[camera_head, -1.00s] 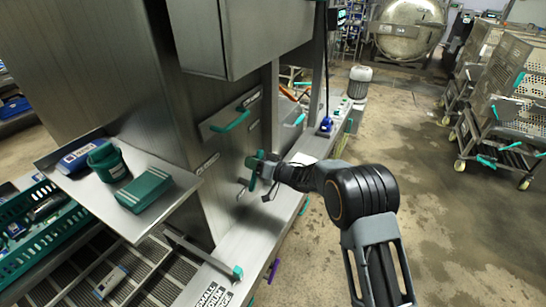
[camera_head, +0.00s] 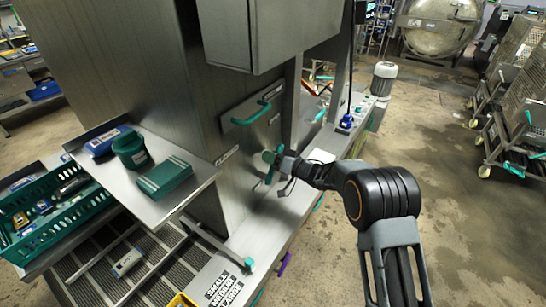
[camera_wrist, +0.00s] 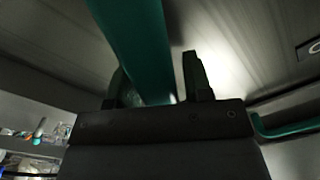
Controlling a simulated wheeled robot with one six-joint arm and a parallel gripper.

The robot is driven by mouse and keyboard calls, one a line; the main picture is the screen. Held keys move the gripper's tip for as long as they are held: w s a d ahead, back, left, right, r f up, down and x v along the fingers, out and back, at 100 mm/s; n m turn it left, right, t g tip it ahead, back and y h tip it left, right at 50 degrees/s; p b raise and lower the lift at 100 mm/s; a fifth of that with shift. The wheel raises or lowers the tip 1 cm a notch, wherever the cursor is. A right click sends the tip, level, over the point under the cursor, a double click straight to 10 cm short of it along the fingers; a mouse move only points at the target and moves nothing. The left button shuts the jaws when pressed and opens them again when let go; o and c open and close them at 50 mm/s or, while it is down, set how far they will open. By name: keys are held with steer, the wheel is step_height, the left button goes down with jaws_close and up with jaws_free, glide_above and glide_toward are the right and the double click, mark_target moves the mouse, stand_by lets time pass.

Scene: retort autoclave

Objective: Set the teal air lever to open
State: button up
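The teal lever (camera_head: 268,157) is on the steel cabinet's side face, right at the tip of my gripper (camera_head: 280,163). In the wrist view a long teal bar (camera_wrist: 140,45), apparently this lever, runs from the top edge down between my two dark fingers (camera_wrist: 160,92). The left finger is partly behind the bar. A narrow gap shows between the bar and the right finger, so my gripper looks open around it. Contact at the left finger is hidden.
A teal door handle (camera_head: 258,112) is on the panel above. A side shelf (camera_head: 195,190) holds a teal tub (camera_head: 130,150) and boxes. A steel ledge (camera_head: 262,235) runs below the lever. Wet floor (camera_head: 450,200) is open at right, with wheeled racks beyond.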

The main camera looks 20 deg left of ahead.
steer(key=shift+o, duration=0.7)
steer(key=shift+d+r, duration=0.1)
steer(key=b+v, duration=0.3)
steer(key=v, duration=1)
steer(key=shift+d, duration=0.35)
